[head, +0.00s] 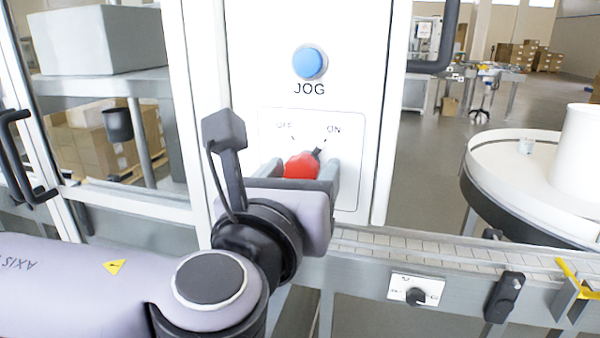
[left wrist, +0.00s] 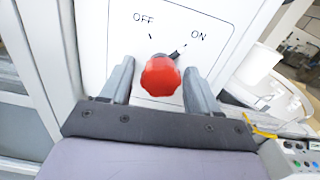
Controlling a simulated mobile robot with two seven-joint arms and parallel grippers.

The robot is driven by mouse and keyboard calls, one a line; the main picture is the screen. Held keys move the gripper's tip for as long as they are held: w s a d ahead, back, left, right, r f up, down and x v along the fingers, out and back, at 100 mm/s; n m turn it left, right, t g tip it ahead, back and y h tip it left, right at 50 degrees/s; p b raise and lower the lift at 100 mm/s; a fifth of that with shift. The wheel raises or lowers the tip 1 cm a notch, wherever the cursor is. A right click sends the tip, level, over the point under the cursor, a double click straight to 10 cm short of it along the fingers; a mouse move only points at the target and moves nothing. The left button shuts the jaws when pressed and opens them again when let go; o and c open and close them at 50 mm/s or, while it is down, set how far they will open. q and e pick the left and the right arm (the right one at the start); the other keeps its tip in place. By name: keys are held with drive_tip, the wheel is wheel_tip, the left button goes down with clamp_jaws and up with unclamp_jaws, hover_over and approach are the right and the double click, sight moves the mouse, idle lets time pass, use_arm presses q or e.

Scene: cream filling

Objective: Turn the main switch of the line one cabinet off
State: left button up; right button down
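The main switch is a red knob (head: 301,165) on a white cabinet panel (head: 345,130). Its dark pointer is turned toward the ON mark, up and to the right. In the left wrist view the knob (left wrist: 161,77) sits between my two fingers, with OFF and ON printed above it. My left gripper (head: 306,172) is open around the knob, a finger on each side. In the left wrist view there is a gap between the knob and each finger of the left gripper (left wrist: 159,85). My right gripper is not in view.
A blue JOG button (head: 310,62) is above the switch. A conveyor (head: 430,250) with a small black knob (head: 415,296) runs below right. A round white table (head: 530,185) stands at right. A glazed door with a black handle (head: 22,160) is at left.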

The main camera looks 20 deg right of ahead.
use_arm(q)
drive_tip(key=c, duration=0.8)
drive_tip(key=shift+f, duration=0.1)
drive_tip(key=shift+f+n+b, duration=0.2)
drive_tip(key=shift+n+b, duration=0.5)
drive_tip(key=shift+b, duration=0.05)
drive_tip(key=n+b, duration=0.2)
drive_tip(key=n, duration=0.1)
drive_tip(key=shift+s+d, duration=0.1)
drive_tip(key=n+b, duration=0.3)
drive_tip(key=n, duration=0.2)
drive_tip(key=shift+d+n, duration=0.1)
drive_tip(key=shift+n, duration=0.2)
drive_tip(key=shift+s+r+n+b, duration=0.15)
drive_tip(key=shift+n+b, duration=0.4)
drive_tip(key=shift+n, duration=1.35)
